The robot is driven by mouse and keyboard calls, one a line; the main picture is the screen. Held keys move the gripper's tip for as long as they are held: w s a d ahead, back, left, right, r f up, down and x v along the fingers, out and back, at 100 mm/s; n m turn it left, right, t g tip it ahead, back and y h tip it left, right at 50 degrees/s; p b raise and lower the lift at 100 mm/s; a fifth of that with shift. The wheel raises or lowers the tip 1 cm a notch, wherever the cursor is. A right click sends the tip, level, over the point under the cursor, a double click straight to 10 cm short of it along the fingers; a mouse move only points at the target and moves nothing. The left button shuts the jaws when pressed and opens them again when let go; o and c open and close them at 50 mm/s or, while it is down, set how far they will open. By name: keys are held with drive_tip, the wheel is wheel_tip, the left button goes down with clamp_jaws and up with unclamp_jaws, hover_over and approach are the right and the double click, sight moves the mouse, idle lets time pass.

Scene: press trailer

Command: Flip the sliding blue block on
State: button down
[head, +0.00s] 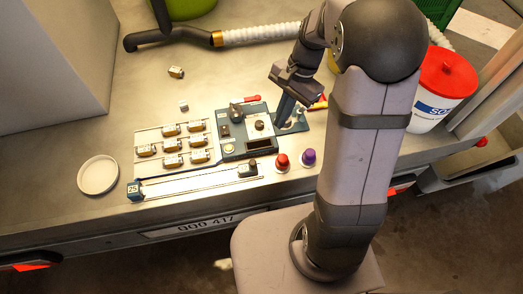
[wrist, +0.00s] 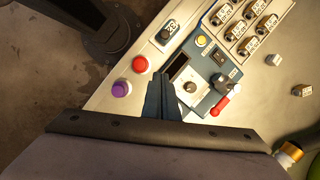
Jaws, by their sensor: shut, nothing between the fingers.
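A blue control panel (head: 236,146) lies on the grey counter, with a black rocker switch (head: 224,131), a round knob (head: 260,125) and a pale yellow button (head: 229,149). The panel (wrist: 207,62) and rocker (wrist: 219,57) also show in the wrist view. Which part is the sliding blue block is not clear. My gripper (head: 284,122) is shut and empty, beside the panel's right edge; its fingertips (wrist: 162,78) are near the panel's dark window.
A red button (head: 282,161) and purple button (head: 309,157) stand in front of the gripper. Several small labelled blocks (head: 171,144) sit left of the panel. A red-handled lever (head: 245,100) is behind it. A white dish (head: 98,175) and red-lidded bucket (head: 446,75) flank the counter.

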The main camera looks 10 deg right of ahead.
drive_tip(key=shift+s+a+m, duration=0.1)
drive_tip(key=shift+s+m, duration=0.1)
drive_tip(key=shift+m, duration=0.4)
approach(247, 168)
drive_tip(key=d+f, duration=0.1)
drive_tip(key=w+d+f, duration=0.1)
drive_tip(key=d, duration=0.1)
drive_tip(key=w+d+f, duration=0.1)
drive_tip(key=d, duration=0.1)
drive_tip(key=shift+d+f, duration=0.25)
drive_tip(key=shift+f, duration=0.05)
drive_tip(key=shift+s+a+f+p, duration=0.1)
drive_tip(key=shift+s+a+p, duration=0.2)
drive_tip(key=shift+a, duration=0.2)
drive_tip(key=shift+s+a+p, duration=0.25)
drive_tip(key=shift+a, duration=0.25)
drive_tip(key=shift+s+a+f, duration=0.15)
drive_tip(key=shift+s+a, duration=0.15)
drive_tip(key=shift+a, duration=0.3)
